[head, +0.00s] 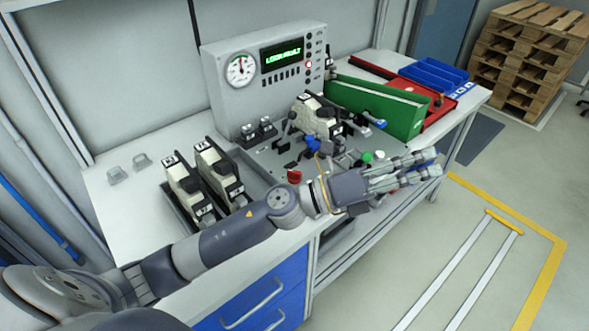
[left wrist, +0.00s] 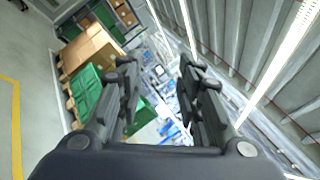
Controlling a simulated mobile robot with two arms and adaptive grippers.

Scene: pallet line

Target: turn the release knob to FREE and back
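A cream and black unit (head: 318,117) sits in the middle of the workbench. Around its near side are small coloured parts: a blue one (head: 313,144), a green one (head: 367,157) and a red one (head: 294,176). I cannot tell which is the release knob, and no FREE marking is readable. My left arm reaches across the bench front, hiding part of this area. My left gripper (head: 403,172) is near the bench's front edge, right of these parts, pointing away to the right. Its fingers stand apart and empty in the left wrist view (left wrist: 157,80). My right gripper is not seen.
A grey test box (head: 222,103) with a gauge and green display stands behind. Two cream units (head: 184,186) stand in a tray at left. A green bin (head: 385,107), red tray (head: 440,112) and blue bins (head: 433,75) are at right.

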